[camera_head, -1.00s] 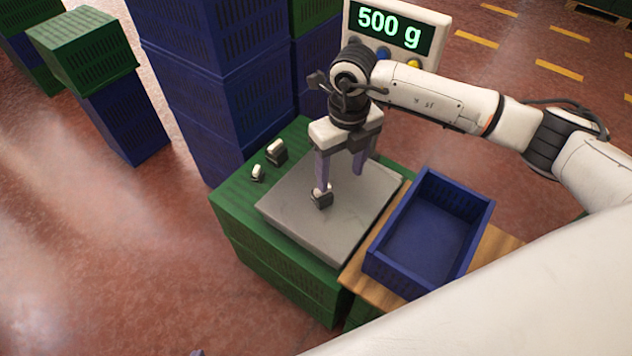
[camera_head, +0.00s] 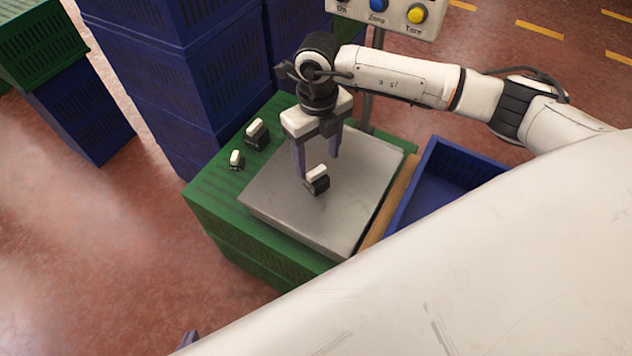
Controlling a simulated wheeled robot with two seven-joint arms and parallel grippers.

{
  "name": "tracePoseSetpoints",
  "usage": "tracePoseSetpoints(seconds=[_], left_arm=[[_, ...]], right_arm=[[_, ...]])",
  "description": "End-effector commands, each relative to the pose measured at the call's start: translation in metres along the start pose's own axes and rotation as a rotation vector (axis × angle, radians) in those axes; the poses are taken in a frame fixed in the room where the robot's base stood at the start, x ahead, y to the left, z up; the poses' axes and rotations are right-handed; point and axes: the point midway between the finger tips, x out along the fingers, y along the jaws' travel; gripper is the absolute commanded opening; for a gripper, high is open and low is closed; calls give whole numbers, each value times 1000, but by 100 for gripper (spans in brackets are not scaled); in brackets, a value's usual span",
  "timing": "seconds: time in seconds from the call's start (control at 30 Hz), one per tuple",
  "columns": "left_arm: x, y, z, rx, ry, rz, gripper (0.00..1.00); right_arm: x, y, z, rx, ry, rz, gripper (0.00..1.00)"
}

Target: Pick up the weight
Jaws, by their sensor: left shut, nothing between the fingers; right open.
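A small weight with a dark body and white top (camera_head: 317,181) stands on the grey scale plate (camera_head: 275,205). My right gripper (camera_head: 318,168) is open and points down over the plate. Its two purple fingers are at either side of the weight in the picture, with the weight looking slightly nearer the camera; I cannot tell whether they touch. Two other weights, a larger one (camera_head: 256,134) and a smaller one (camera_head: 236,160), stand on the green crate (camera_head: 215,195) left of the plate. Only a tip of my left gripper (camera_head: 188,339) shows at the bottom edge, away from the weights.
A blue tray (camera_head: 432,190) is right of the scale on a wooden board (camera_head: 388,212). The scale's panel (camera_head: 385,14) with buttons stands behind; its readout is out of view. Stacked blue crates (camera_head: 195,80) rise at the back left. My white arm covers the lower right.

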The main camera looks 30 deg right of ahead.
Motion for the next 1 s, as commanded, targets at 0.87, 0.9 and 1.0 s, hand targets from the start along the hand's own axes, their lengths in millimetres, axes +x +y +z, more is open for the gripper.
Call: tracePoseSetpoints(seconds=[0.87,0.9,1.0], left_arm=[[2,-2,-6,1,13,-3,0],[2,-2,-6,1,13,-3,0],[2,-2,-5,1,12,-3,0]], right_arm=[[82,1,2,0,-1,0,59],[82,1,2,0,0,0,59],[82,1,2,0,0,0,46]])
